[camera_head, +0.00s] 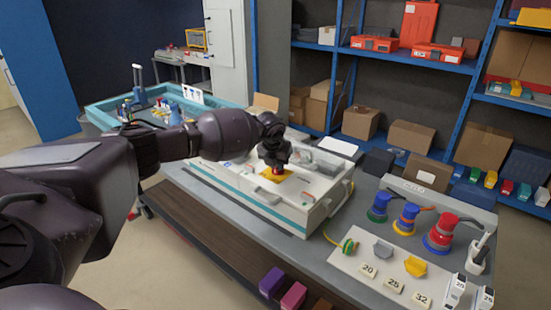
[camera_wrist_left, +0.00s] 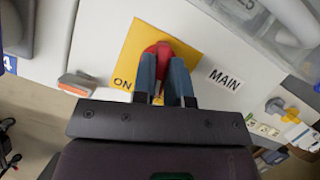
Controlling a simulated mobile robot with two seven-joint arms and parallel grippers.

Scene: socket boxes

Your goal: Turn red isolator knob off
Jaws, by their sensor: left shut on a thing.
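The red isolator knob (camera_wrist_left: 163,48) sits on a yellow plate (camera_wrist_left: 132,47) marked "ON", beside a "MAIN" label on the white panel. In the head view the knob (camera_head: 277,170) shows as a small red spot on its yellow plate (camera_head: 268,175), on top of the white socket box (camera_head: 300,210). My left gripper (camera_wrist_left: 162,62) points down at it, with both fingers closed on the knob's sides; it also shows in the head view (camera_head: 275,160). The fingers and wrist hide part of the knob. My right gripper is not in view.
A teal tray (camera_head: 105,112) lies at the back left. Blue shelves with cardboard boxes (camera_head: 411,136) stand behind.

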